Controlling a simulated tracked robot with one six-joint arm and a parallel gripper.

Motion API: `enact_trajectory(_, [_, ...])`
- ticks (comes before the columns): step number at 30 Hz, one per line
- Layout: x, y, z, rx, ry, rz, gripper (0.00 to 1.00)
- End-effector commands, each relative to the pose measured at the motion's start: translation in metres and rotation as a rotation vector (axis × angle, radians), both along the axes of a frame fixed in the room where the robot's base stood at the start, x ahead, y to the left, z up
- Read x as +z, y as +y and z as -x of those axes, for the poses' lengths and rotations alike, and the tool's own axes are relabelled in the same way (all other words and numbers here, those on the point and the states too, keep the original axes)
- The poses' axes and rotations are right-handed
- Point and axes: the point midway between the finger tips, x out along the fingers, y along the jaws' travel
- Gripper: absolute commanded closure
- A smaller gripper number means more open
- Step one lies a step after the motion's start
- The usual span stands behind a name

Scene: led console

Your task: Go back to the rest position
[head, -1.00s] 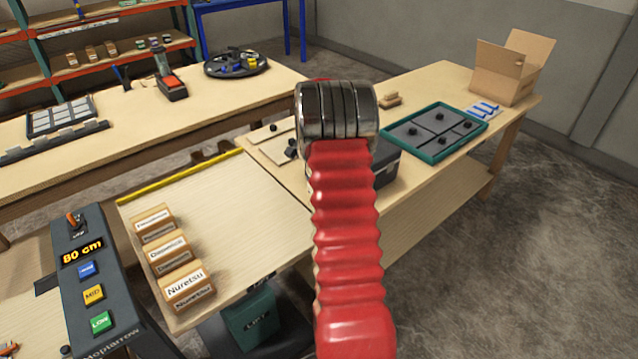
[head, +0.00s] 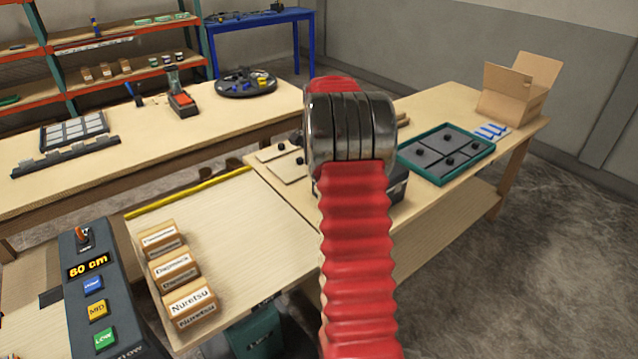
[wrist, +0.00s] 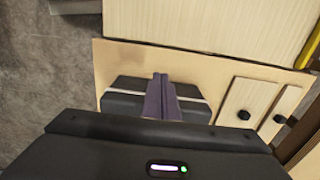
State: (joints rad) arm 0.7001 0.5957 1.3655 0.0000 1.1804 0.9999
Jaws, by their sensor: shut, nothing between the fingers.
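My red ribbed arm with its metal joint rises through the middle of the head view and hides my gripper there. In the wrist view my gripper (wrist: 163,98) points down, its dark purple fingers together with nothing between them. Behind the fingers in that view is a black box-like thing with a pale stripe (wrist: 128,92) on a light wooden tabletop. The console (head: 95,290) stands at the lower left of the head view, its display reading 80 cm, with blue, yellow and green buttons and an orange-tipped lever.
A lift table (head: 245,225) bears several labelled wooden blocks (head: 190,300). A workbench at the right carries a green-rimmed tray (head: 404,158) and an open cardboard box (head: 512,100). A long bench at the left holds a round black tray (head: 240,90). Floor at the lower right is clear.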

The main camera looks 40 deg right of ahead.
Motion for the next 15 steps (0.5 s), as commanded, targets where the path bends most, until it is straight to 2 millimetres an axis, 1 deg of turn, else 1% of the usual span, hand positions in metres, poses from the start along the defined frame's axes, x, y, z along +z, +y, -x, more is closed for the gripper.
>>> enact_trajectory(10, [-0.0003, 0.0000, 0.0000, 0.003, 0.000, 0.000, 1.00])
enact_trajectory(15, [-0.0003, -0.0008, -0.0009, 0.052, -0.004, 0.003, 1.00])
